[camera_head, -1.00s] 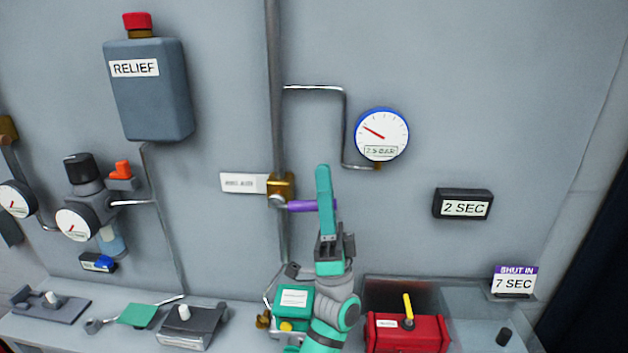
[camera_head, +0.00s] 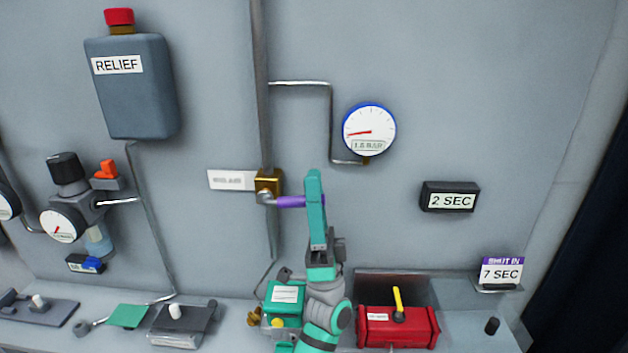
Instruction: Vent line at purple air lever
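The purple air lever (camera_head: 289,201) sticks out to the right from a brass valve (camera_head: 268,187) on the grey wall panel. It lies about level. My gripper (camera_head: 314,188) is upright at the lever's right end and hides that end. I see its teal finger side-on, so I cannot tell whether it is shut on the lever. A round blue-rimmed gauge (camera_head: 369,130) hangs to the upper right. Its red needle points left and slightly down, and its small display seems to read about 1.8 BAR.
A white label (camera_head: 231,180) is left of the valve. A "2 SEC" box (camera_head: 449,197) and a "SHUT IN 7 SEC" sign (camera_head: 501,271) are at right. A red box with a yellow lever (camera_head: 398,326) and a teal box (camera_head: 285,300) stand below. The RELIEF tank (camera_head: 131,87) is upper left.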

